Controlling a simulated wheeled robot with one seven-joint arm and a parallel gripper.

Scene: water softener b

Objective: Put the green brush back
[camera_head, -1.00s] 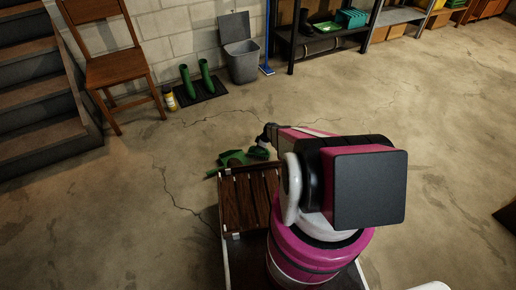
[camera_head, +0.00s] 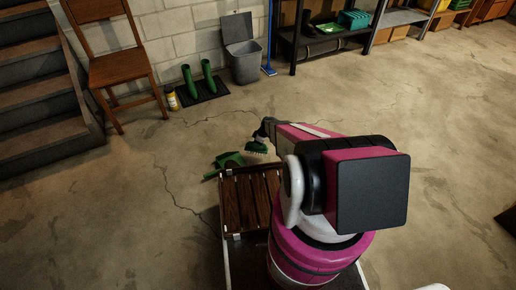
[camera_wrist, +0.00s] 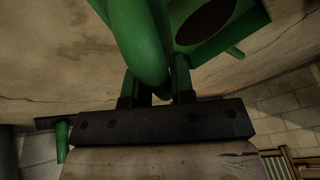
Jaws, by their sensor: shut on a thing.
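The green brush (camera_head: 257,147) shows its pale bristles in the head view, hanging from my gripper (camera_head: 266,131) beyond the slatted wooden top. In the wrist view my gripper (camera_wrist: 156,88) is shut on a thick green handle (camera_wrist: 143,42), which runs up between its fingers. A green dustpan (camera_head: 230,160) lies just left of the brush in the head view; a small gap or overlap between them cannot be told. A green part with a dark oval (camera_wrist: 207,22) fills the upper right of the wrist view; I cannot tell which object it belongs to.
A slatted wooden top (camera_head: 250,205) stands beside my arm. Green boots (camera_head: 198,80) on a dark mat, a grey bin (camera_head: 244,65), a wooden chair (camera_head: 120,65) and a dark shelf (camera_head: 325,38) line the wall. The concrete floor between is mostly clear.

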